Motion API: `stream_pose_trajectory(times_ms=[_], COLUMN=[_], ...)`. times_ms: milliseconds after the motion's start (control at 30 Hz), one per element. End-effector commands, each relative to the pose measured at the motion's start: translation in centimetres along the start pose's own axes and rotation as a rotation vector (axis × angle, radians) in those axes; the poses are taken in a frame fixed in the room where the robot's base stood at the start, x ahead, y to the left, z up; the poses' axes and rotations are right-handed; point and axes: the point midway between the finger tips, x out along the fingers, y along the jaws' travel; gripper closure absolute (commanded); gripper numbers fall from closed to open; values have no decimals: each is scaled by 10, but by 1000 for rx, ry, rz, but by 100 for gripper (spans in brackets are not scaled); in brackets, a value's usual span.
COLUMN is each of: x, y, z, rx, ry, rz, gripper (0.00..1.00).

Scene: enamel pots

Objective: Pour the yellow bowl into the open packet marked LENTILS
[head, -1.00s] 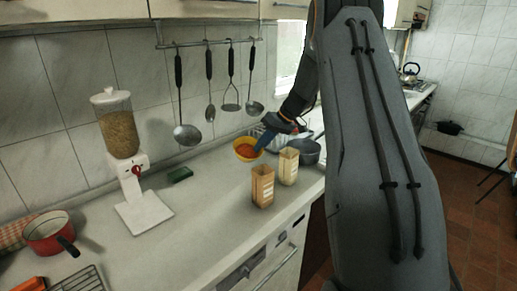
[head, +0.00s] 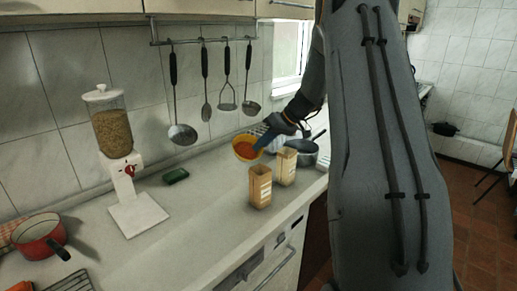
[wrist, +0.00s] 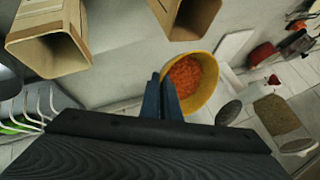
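The yellow bowl (head: 235,149) holds orange-red grains and is raised above the counter, left of and behind the packets in the head view. My gripper (head: 261,144) is shut on its right rim; the wrist view shows the fingers (wrist: 168,98) at the bowl's wall (wrist: 213,82). The grains are still inside. A brown open packet (head: 260,188) stands on the counter nearer the head camera. A paler open packet (head: 286,168) stands just right of and behind it. Both show pale labels, too small to read, so I cannot tell which is marked LENTILS.
A grey pot (head: 307,158) and a dish rack (wrist: 40,100) lie beyond the packets. Utensils hang on the wall. The counter left of the brown packet is clear.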

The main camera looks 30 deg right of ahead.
Motion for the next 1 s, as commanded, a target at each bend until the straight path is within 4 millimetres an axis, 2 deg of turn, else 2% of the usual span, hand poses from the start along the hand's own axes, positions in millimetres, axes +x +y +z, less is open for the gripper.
stream_pose_trajectory(times_ms=[1000], x=[-8], y=[-2], z=[7], rx=[-37], ry=[83], rz=[-12], gripper=[100])
